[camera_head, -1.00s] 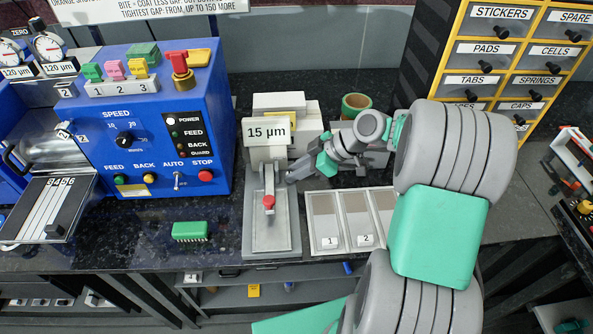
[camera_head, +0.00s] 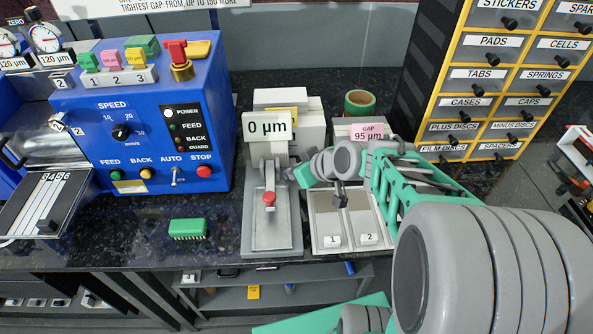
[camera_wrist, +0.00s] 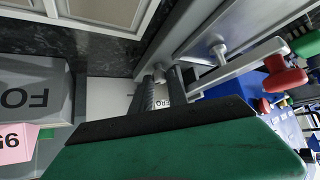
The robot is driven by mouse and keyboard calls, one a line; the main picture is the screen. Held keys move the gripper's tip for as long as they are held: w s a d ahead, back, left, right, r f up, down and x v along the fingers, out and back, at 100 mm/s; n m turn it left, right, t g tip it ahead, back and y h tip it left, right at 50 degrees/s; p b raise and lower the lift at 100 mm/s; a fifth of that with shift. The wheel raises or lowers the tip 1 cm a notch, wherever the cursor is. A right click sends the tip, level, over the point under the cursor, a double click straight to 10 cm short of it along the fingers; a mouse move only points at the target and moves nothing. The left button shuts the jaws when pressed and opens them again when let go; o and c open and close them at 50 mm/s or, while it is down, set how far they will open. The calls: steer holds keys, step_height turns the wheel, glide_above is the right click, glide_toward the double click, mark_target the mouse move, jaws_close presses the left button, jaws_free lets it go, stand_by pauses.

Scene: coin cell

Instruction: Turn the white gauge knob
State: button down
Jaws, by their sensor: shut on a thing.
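The gauge (camera_head: 253,238) stands on the dark counter in the head view, with a grey base and a red-tipped lever (camera_head: 269,199). Its display (camera_head: 267,127) reads 0 µm. My gripper (camera_head: 290,174) reaches in from the right, at the right side of the gauge. In the wrist view, my gripper (camera_wrist: 163,84) has its two dark fingers closed around the white gauge knob (camera_wrist: 163,101), of which a small part with dark figures shows between them. The rest of the knob is hidden by the fingers, and in the head view my gripper hides it.
A tray with pale plates (camera_head: 330,246) lies right of the gauge, under my arm. A pink GAP 95 µm sign (camera_head: 369,132) stands behind my wrist. A blue machine (camera_head: 140,120) is at left. A green block (camera_head: 187,229) lies on the counter before it.

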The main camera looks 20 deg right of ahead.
steer(key=shift+a+m+h, duration=0.1)
steer(key=shift+m+h, duration=0.2)
steer(key=shift+m, duration=0.1)
steer(key=shift+r, duration=0.1)
steer(key=c, duration=1.6)
jaws_free()
steer(key=shift+o, duration=0.2)
